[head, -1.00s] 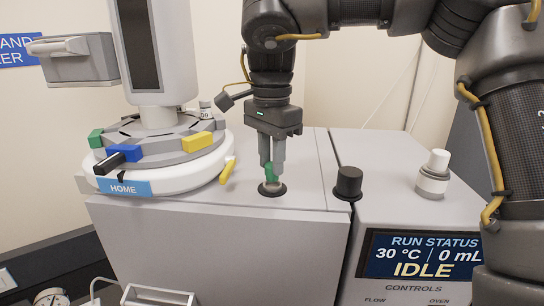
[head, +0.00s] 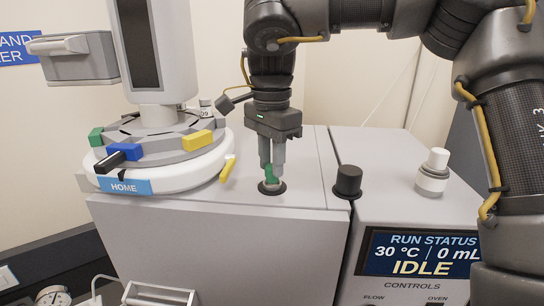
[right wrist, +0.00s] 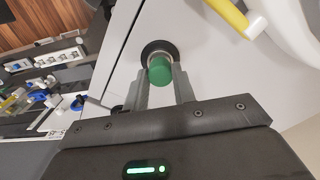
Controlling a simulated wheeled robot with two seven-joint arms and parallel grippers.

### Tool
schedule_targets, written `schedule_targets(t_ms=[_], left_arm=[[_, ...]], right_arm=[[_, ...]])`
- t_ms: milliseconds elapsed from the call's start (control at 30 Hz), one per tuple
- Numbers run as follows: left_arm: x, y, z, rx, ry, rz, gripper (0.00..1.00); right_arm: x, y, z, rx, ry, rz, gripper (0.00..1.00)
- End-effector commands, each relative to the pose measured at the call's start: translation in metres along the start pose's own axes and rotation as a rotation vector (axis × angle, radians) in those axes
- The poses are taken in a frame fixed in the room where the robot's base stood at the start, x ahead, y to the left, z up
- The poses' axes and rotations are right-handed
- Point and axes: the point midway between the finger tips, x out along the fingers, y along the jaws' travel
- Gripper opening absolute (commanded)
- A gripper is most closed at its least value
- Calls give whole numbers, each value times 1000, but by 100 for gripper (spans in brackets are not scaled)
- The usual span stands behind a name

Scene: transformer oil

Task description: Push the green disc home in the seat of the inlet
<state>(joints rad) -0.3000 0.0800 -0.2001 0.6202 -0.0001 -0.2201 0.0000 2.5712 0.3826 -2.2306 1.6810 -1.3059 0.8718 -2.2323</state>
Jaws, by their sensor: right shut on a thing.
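The green disc (head: 270,174) is between the fingertips of my right gripper (head: 271,168), directly over the inlet (head: 272,188), a dark round ring on top of the grey machine. My right gripper points straight down and is shut on the green disc. In the right wrist view the green disc (right wrist: 160,70) shows as a round green end in front of the dark inlet ring (right wrist: 158,50), between the gripper's fingers (right wrist: 162,88). The fingers hide part of the disc, and I cannot tell how deep it sits. My left gripper is not in view.
A round carousel (head: 160,165) with coloured tabs and a yellow lever (head: 228,168) stands close left of the inlet. A black knob (head: 347,182) and a white-capped bottle (head: 433,172) stand to the right. The machine's top between inlet and knob is clear.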

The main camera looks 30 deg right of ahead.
Motion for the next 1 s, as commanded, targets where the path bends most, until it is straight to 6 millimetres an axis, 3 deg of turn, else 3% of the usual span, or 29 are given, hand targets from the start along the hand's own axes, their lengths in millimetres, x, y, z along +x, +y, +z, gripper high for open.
schedule_targets(t_ms=[533,567,733,1000], left_arm=[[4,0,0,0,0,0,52],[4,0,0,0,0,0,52],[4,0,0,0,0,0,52],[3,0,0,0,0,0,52]], right_arm=[[14,0,0,-1,-1,-1,5],[13,0,0,0,-1,-1,29],[13,0,0,0,-1,-1,51],[13,0,0,0,0,-1,51]])
